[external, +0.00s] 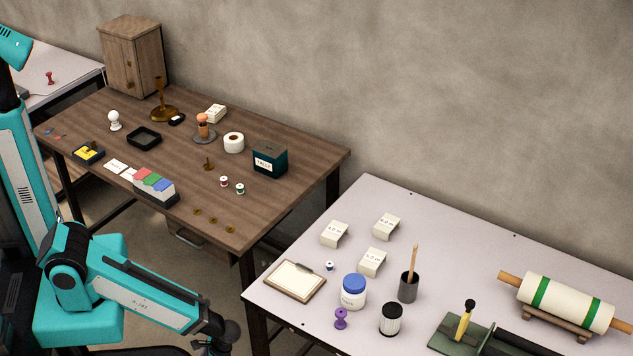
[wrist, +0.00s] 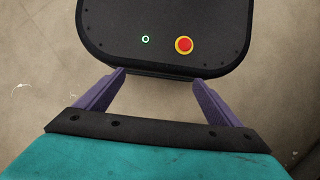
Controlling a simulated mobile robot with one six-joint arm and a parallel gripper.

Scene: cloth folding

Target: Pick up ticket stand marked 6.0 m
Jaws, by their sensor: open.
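Three cream, wedge-like blocks with small dark markings stand on the pale table: a left one (external: 335,234), a back right one (external: 386,227) and a front one (external: 372,262). They look like the ticket stands. Their markings are too small to tell surely which reads 6.0 m. My gripper (wrist: 160,78) shows two purple fingers apart, open with nothing between them, in the wrist view. In the external view my arm points down at the bottom edge, left of the pale table and well away from the blocks. None of the blocks shows in the wrist view.
Around the blocks on the pale table (external: 470,230) are a clipboard (external: 295,281), a blue-lidded jar (external: 353,291), a dark cup with a stick (external: 408,287) and a small spool (external: 329,266). A roller (external: 565,302) lies right. A cluttered wooden table (external: 300,205) stands left.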

